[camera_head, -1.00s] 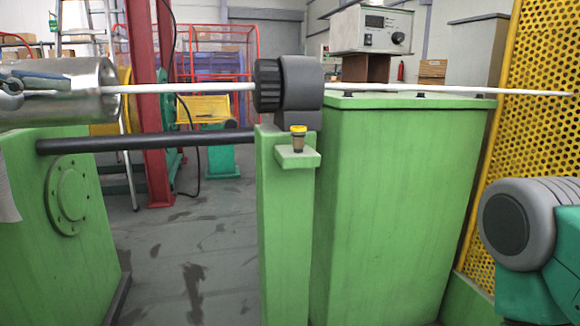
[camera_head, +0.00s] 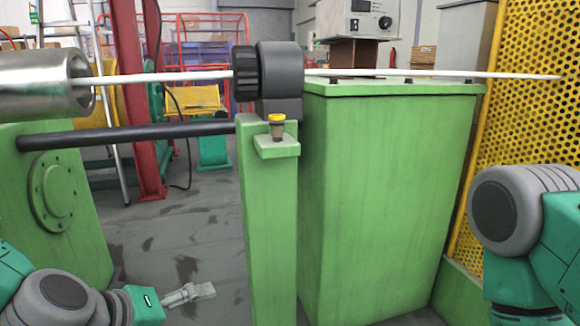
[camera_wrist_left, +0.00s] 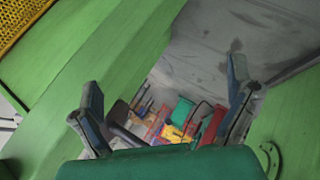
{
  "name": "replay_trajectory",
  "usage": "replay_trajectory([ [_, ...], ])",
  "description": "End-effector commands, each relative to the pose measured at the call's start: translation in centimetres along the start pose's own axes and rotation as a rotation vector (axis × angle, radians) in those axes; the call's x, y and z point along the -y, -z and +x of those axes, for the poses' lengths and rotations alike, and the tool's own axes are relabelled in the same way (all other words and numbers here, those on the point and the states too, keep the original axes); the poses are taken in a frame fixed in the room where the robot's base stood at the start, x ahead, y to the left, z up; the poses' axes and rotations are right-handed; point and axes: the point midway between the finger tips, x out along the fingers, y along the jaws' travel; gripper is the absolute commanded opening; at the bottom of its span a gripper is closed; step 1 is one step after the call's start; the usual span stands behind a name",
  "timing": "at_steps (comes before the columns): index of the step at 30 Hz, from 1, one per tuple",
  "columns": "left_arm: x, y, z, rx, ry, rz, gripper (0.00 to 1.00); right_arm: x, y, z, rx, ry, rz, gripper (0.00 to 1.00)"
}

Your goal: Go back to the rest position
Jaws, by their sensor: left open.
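My left arm comes in at the lower left of the head view. Its gripper (camera_head: 190,294) is in the low space between the green housing and the green post, clear of both. In the left wrist view its two fingers (camera_wrist_left: 163,100) are spread wide with nothing between them. My right forearm shows at the right edge of the head view, but its gripper is out of view. A shiny metal cylinder (camera_head: 45,84) is at the upper left, with a white rod (camera_head: 165,77) running from it through a dark grey clamp (camera_head: 277,75).
The green post (camera_head: 268,220) carries a small yellow-capped part (camera_head: 277,125). A green cabinet (camera_head: 380,190) and a yellow perforated guard (camera_head: 528,100) stand to the right. A dark bar (camera_head: 130,134) spans above my left gripper. Grey floor (camera_head: 185,225) is open behind it.

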Motion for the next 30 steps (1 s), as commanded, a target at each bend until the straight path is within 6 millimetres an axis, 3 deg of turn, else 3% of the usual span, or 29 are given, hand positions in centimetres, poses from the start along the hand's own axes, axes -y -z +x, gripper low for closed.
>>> replay_trajectory([
  [1,3.5,-2.4,1.7,0.05,0.076,0.048,0.98,0.0,0.0,0.0,0.0,0.0,0.0,0.4],
  [3,7.8,-5.3,3.2,0.112,0.162,0.117,0.98,0.0,0.0,0.0,0.0,0.0,-0.001,0.4],
  [9,18.6,-12.3,4.3,0.288,0.352,0.31,0.98,0.0,0.0,0.0,0.0,0.001,-0.001,0.4],
  [18,29.1,-18.6,1.8,0.512,0.507,0.55,0.98,0.0,0.0,0.0,0.0,0.0,-0.001,0.4],
  [20,30.8,-19.5,1.1,0.556,0.528,0.596,0.98,0.0,0.0,0.0,0.0,0.0,-0.001,0.4],
  [21,30.7,-19.3,0.4,0.563,0.53,0.605,0.98,0.0,0.0,-0.7,0.0,0.0,-0.001,0.4],
  [30,26.6,-16.8,-3.7,0.554,0.525,0.593,0.98,0.0,0.4,-6.9,0.0,0.0,-0.001,0.4],
])
